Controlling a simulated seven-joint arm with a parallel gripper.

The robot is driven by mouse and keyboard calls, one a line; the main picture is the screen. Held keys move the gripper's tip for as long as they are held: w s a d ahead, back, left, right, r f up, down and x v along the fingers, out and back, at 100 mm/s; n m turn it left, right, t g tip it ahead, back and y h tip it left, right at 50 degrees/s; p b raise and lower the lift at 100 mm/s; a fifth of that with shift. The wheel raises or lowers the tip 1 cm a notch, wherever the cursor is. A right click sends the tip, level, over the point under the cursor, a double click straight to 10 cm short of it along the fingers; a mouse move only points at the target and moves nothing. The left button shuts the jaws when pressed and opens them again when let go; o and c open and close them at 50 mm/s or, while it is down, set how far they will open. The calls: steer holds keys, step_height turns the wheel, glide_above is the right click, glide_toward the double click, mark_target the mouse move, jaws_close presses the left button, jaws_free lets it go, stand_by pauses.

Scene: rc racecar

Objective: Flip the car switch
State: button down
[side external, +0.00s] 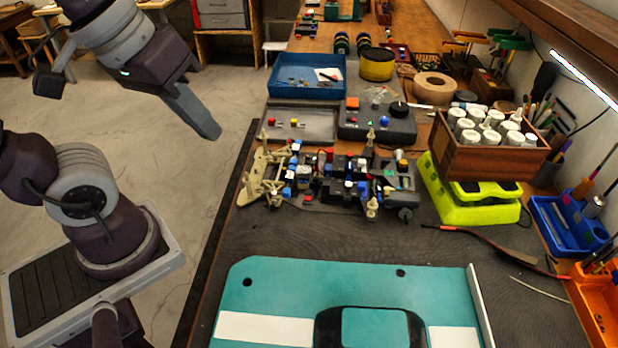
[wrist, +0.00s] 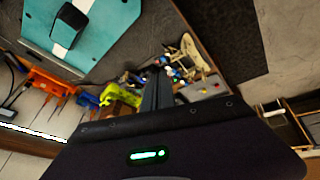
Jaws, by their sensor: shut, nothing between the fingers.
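The car chassis (side external: 335,180) lies on the dark bench mat with its wiring, coloured blocks and cream suspension parts exposed. It also shows in the wrist view (wrist: 190,60), partly hidden behind my fingers. I cannot tell which small part on it is the switch. The teal car body (side external: 270,290) with a white stripe lies apart from the chassis, at the near end of the bench. My gripper (side external: 207,128) is shut and empty, raised over the floor to the left of the bench, well away from the chassis. Its fingers also show in the wrist view (wrist: 157,85).
A blue tray (side external: 285,85), a grey tray (side external: 325,122) and a dark control box (side external: 385,128) stand behind the chassis. A wooden crate of white bottles (side external: 460,155) sits by a lime-green stand (side external: 450,205) at right. Bare mat lies between chassis and teal body.

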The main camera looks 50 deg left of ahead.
steer(key=shift+s+a+f+m+t, duration=0.15)
steer(key=shift+s+m+t, duration=0.15)
steer(key=shift+s+m, duration=0.6)
steer(key=c, duration=1.9)
jaws_free()
steer(key=shift+f+m, duration=0.1)
steer(key=shift+m, duration=0.6)
steer(key=o, duration=0.4)
steer(key=w+m, duration=0.1)
steer(key=w, duration=0.1)
steer(key=w+f+m+g, duration=0.1)
steer(key=w, duration=0.1)
steer(key=shift+w+f+m, duration=0.1)
steer(key=shift+w+m, duration=0.2)
steer(key=shift+w, duration=0.1)
steer(key=m+g+y, duration=0.2)
steer(key=m+g, duration=0.1)
steer(key=m, duration=0.4)
glide_toward(308, 195)
steer(key=f, duration=0.4)
steer(key=a+f, duration=0.1)
steer(key=f, duration=0.1)
steer(key=shift+w+f, duration=0.2)
steer(key=shift+w, duration=0.1)
steer(key=shift+w+f, duration=0.1)
steer(key=shift+f, duration=0.3)
steer(key=shift+c, duration=0.3)
